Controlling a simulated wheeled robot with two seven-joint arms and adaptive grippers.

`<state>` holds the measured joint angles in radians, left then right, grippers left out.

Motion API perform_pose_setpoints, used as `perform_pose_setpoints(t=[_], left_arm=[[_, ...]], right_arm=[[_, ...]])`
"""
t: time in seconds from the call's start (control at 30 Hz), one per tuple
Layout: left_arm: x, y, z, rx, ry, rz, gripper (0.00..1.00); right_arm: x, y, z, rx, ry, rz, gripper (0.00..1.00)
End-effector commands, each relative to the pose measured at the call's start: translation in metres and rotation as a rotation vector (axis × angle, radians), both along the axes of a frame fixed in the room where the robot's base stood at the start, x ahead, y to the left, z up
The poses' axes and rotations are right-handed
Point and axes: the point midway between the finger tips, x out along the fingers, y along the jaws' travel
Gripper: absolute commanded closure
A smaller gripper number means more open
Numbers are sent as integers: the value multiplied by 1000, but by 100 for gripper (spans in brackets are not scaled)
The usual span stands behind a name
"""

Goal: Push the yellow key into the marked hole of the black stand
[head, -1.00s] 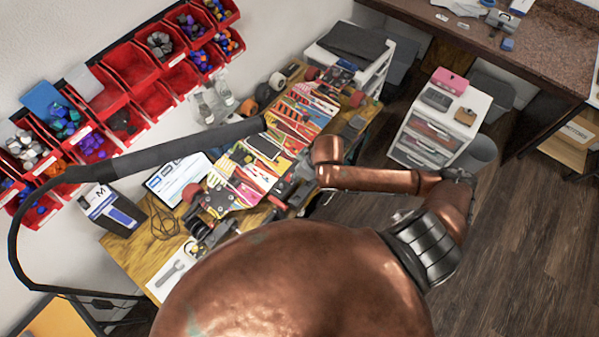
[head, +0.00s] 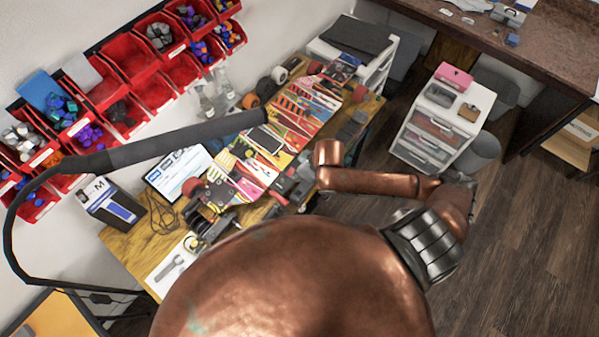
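A skateboard with a colourful striped deck (head: 300,105) lies on the wooden workbench. Dark parts (head: 205,228) stand at its near end, partly hidden by my copper body; I cannot tell whether they are the black stand. A tiny yellow spot (head: 192,243) shows among them, but I cannot make out a key or a marked hole. My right arm comes in from the right and its copper end is beside the board's near right edge. Dark shapes there may be my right gripper, but its fingers cannot be made out. My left gripper does not show.
A black lamp arm (head: 190,139) reaches over the bench and board. Red bins (head: 131,62) line the wall. A tablet (head: 178,171) and a boxed item (head: 110,203) are at the left. A white drawer unit (head: 441,120) stands right of the bench, with open floor nearby.

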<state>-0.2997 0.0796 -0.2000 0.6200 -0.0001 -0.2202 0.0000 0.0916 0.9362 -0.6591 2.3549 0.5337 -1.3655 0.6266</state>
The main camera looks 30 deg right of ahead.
Motion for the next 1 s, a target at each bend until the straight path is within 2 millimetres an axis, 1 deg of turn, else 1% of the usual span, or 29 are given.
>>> perform_pose_setpoints(t=[0.1, 1.0], left_arm=[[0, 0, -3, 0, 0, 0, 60], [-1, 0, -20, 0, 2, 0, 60]], right_arm=[[0, 0, -8, 0, 1, 0, 100], [-1, 0, -59, 0, 1, -1, 100]])
